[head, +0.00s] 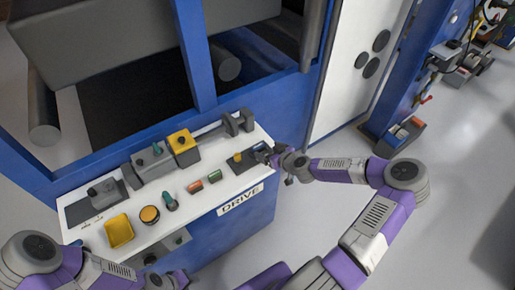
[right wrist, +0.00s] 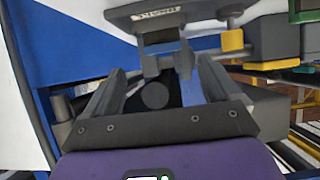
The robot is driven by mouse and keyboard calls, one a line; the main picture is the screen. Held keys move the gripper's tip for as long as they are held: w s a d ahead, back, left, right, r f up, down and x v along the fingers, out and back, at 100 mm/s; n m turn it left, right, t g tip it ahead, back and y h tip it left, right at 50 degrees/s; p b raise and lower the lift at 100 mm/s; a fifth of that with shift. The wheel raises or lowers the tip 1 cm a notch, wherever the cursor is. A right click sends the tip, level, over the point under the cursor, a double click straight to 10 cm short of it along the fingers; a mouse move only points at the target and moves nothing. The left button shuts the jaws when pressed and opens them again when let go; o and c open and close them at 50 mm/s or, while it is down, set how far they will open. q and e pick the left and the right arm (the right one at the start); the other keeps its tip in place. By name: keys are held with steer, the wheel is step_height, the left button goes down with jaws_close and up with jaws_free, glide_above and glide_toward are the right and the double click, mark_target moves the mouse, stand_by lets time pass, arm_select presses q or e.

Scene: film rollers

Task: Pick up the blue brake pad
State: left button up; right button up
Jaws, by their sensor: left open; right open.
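My right gripper (head: 270,157) is at the right end of the white console top (head: 213,190), just above the "DRIVE" label. In the right wrist view its two fingers (right wrist: 158,85) stand wide apart. A dark bluish piece (head: 261,147) shows beside this gripper in the head view, partly covered by it. It may be the blue brake pad, but I cannot tell surely. Between the fingers in the wrist view are a dark rounded shape and some blue, with no clear contact. My left gripper (head: 168,279) is low at the bottom edge, in front of the console, open and partly cut off.
The console top holds a yellow tray (head: 119,230), an orange round container (head: 150,215), a teal-handled tool (head: 170,201), an orange piece (head: 195,187), a green piece (head: 215,176) and a yellow block (head: 183,142). The blue machine frame (head: 277,127) rises behind.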

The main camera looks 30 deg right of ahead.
mark_target(258, 146)
steer(key=x, duration=0.5)
steer(key=shift+w+a+f+b, duration=0.1)
steer(key=shift+w+a+b, duration=0.1)
steer(key=shift+w+b, duration=0.1)
steer(key=shift+s, duration=0.1)
steer(key=c, duration=1.2)
